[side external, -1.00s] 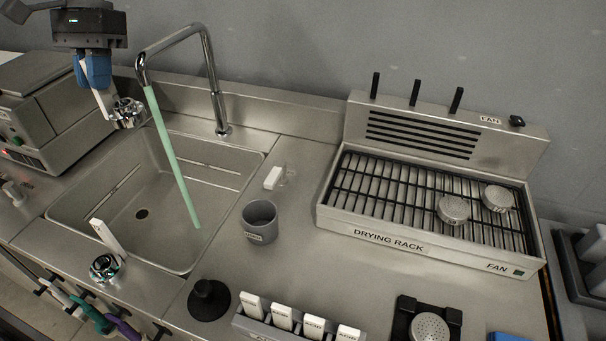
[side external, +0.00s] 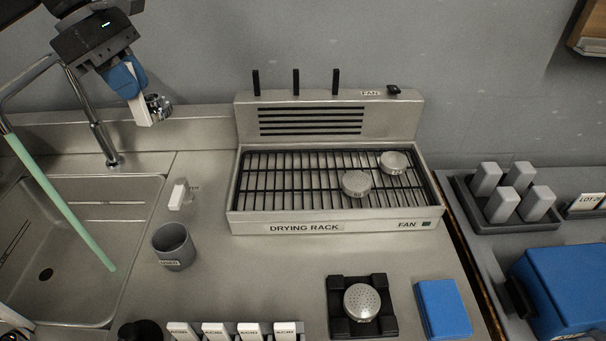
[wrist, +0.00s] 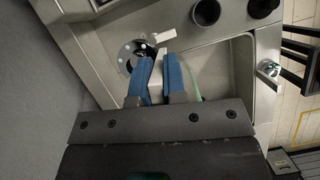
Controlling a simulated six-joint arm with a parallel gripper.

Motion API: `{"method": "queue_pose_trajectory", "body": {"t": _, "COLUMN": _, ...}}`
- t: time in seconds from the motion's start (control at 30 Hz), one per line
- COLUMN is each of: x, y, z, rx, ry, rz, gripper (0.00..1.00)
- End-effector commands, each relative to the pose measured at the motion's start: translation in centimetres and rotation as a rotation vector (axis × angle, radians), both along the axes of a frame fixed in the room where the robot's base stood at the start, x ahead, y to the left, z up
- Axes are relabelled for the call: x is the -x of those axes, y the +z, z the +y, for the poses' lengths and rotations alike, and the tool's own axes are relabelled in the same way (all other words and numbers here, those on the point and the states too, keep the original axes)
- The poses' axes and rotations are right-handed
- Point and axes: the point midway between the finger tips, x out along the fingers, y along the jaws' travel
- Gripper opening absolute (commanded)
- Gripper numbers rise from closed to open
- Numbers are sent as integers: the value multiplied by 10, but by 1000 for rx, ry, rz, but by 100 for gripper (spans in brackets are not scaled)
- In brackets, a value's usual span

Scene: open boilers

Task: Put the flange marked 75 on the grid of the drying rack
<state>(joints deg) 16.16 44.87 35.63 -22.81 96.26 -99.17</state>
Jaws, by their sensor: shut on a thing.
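My gripper (side external: 130,85), with blue fingers, is shut on the white grip of a round chrome flange (side external: 158,107). It holds the flange in the air beside the tap, left of the drying rack. In the wrist view, the flange (wrist: 134,52) shows just beyond the fingertips of my gripper (wrist: 157,72). No number on it can be read. The drying rack (side external: 330,225) stands on the counter with a dark bar grid (side external: 290,180). Two perforated round heads (side external: 355,184) (side external: 395,162) sit on the right part of the grid, and its left part is bare.
A grey cup (side external: 173,247) stands on the counter. Three black posts (side external: 296,82) rise behind the rack. A black holder with a perforated head (side external: 362,302) and a blue block (side external: 443,309) lie in front.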

Motion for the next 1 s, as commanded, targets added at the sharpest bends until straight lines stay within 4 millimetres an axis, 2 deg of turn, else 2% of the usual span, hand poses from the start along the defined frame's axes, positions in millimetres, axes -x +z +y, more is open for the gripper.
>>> {"method": "queue_pose_trajectory", "body": {"t": 0.03, "x": 0, "y": 0, "z": -10, "rx": 0, "ry": 35, "rz": -1, "gripper": 0}}
{"method": "queue_pose_trajectory", "body": {"t": 0.27, "x": -1, "y": 0, "z": -41, "rx": 2, "ry": 182, "rz": -2, "gripper": 0}}
{"method": "queue_pose_trajectory", "body": {"t": 0.57, "x": -1, "y": -25, "z": -37, "rx": -1, "ry": 179, "rz": 2, "gripper": 0}}
{"method": "queue_pose_trajectory", "body": {"t": 0.7, "x": -2, "y": -42, "z": -37, "rx": -1, "ry": 178, "rz": 3, "gripper": 0}}
{"method": "queue_pose_trajectory", "body": {"t": 0.9, "x": -2, "y": -50, "z": -38, "rx": 0, "ry": 177, "rz": 1, "gripper": 0}}
{"method": "queue_pose_trajectory", "body": {"t": 1.0, "x": 0, "y": -55, "z": -46, "rx": -1, "ry": 175, "rz": 1, "gripper": 0}}
